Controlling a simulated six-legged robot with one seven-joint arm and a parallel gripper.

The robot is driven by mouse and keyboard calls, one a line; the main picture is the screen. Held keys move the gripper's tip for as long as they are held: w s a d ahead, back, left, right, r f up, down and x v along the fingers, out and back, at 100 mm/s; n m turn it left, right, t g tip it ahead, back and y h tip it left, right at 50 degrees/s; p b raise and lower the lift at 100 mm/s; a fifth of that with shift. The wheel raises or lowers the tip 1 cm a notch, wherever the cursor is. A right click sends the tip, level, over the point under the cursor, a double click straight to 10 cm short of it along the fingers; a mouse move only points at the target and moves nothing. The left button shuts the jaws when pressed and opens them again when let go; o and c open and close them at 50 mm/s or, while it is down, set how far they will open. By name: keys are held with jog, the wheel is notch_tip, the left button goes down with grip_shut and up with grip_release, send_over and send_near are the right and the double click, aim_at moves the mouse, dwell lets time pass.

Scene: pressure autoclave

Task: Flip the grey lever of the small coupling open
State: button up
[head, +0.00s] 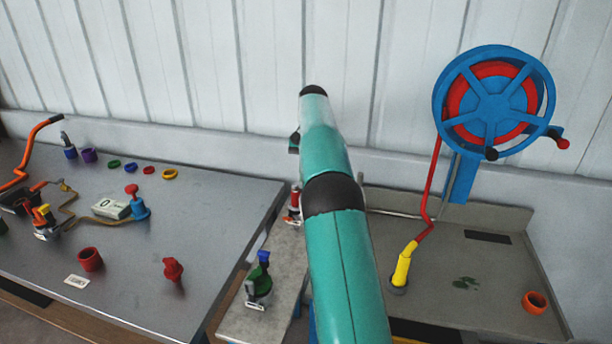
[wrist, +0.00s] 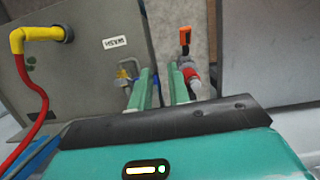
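My gripper (wrist: 160,72) shows in the wrist view with its two green fingers apart and nothing visible between them. A small red and pale coupling (wrist: 191,74) is just right of the right finger, with an orange part standing up behind it. A metal fitting with yellow and blue parts (wrist: 125,74) is left of the left finger. In the head view, a red coupling (head: 294,207) stands beside my arm, partly hidden by it. A green coupling with a blue top (head: 260,282) stands nearer. I cannot clearly make out the grey lever. My arm hides the gripper in the head view.
A metal table (head: 215,215) at left holds fittings, rings and an orange pipe. The narrow bench (head: 235,325) lies between it and the basin at right (head: 500,270). A yellow elbow (head: 402,268) joins a red hose to the basin. A blue reel (head: 495,100) hangs above.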

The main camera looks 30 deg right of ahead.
jog(key=shift+s+d+f+n, duration=0.15)
jog(key=shift+d+f+n, duration=0.15)
jog(key=shift+n, duration=0.3)
grip_shut()
jog(key=d+f+n+h, duration=0.3)
jog(key=f+n, duration=0.2)
jog(key=n, duration=0.7)
jog(key=w+a+r+n+t+h, duration=0.1)
jog(key=w+n, duration=0.1)
jog(key=n, duration=0.5)
jog(key=w+a+r+n+t+h, duration=0.1)
jog(key=w+n+t, duration=0.1)
jog(key=n, duration=0.5)
jog(key=w+a+r+n+t+h, duration=0.1)
jog(key=w+r+n+t, duration=0.1)
jog(key=n, duration=0.5)
jog(key=shift+w, duration=0.45)
jog(key=shift+w+a+r+n+t, duration=0.15)
jog(key=shift+w+a+n+t, duration=0.1)
jog(key=shift+n+t, duration=0.25)
jog(key=shift+n, duration=0.3)
jog(key=x, duration=1)
jog(key=shift+r, duration=0.1)
jog(key=shift+d, duration=0.15)
